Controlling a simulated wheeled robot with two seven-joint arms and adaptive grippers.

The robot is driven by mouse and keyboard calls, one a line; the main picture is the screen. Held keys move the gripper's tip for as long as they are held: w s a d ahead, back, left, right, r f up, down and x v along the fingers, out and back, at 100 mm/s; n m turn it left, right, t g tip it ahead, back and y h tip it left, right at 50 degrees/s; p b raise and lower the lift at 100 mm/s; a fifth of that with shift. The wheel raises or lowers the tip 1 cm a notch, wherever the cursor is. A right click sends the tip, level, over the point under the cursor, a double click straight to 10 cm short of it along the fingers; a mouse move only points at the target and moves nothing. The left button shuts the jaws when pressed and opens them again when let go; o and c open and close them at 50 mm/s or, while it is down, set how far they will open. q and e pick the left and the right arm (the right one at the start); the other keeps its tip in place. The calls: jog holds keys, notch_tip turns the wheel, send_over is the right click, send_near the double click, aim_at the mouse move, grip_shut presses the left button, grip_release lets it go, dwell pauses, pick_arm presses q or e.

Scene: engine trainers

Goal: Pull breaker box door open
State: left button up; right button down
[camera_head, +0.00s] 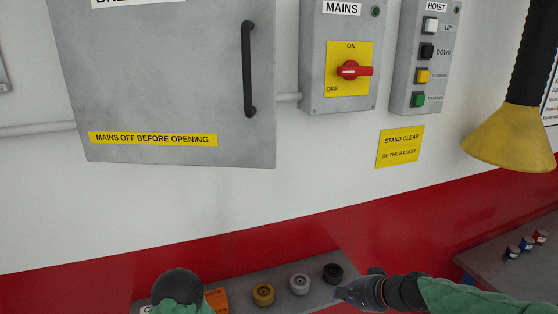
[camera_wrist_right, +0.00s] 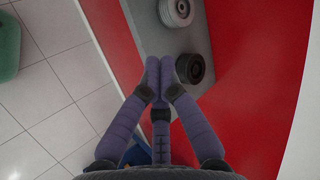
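The grey breaker box door (camera_head: 160,75) hangs on the white wall at the upper left of the head view and looks shut. Its black upright bar handle (camera_head: 249,70) is near the door's right edge, with nothing touching it. A yellow "MAINS OFF BEFORE OPENING" label (camera_head: 152,139) runs along the door's bottom. My right gripper (camera_head: 345,293) is low in the head view, well below the door, beside a black round part. In the right wrist view its fingers (camera_wrist_right: 160,65) are together with nothing seen between them. My left gripper is not visible.
The mains box has a red rotary switch (camera_head: 354,71) with its handle lying level. A hoist panel (camera_head: 424,60) and a yellow lamp-like cone (camera_head: 512,137) are to the right. A grey shelf below holds brass, grey and black round parts (camera_head: 333,273). The wall front is clear.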

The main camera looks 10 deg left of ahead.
jog(key=s+a+r+n+y+p, duration=0.1)
jog(key=a+r+y, duration=0.1)
jog(key=r, duration=1.1)
jog(key=s+a+r+y+p, duration=0.1)
jog(key=a+r+y+p, duration=0.15)
jog(key=r, duration=1.15)
jog(key=n+y, duration=0.3)
jog(key=y, duration=0.2)
send_near(268, 135)
jog(key=w+d, duration=0.2)
jog(key=w, duration=0.2)
jog(key=s+f+p+x, duration=0.1)
jog(key=p+x, duration=0.2)
jog(key=x, duration=0.8)
jog(key=shift+g+h, duration=0.25)
jog(key=shift+g, duration=0.05)
jog(key=s, duration=0.2)
jog(key=s+r, duration=0.1)
jog(key=shift+s+d+r, duration=0.1)
jog(key=shift+s+d, duration=0.3)
jog(key=shift+d, duration=0.1)
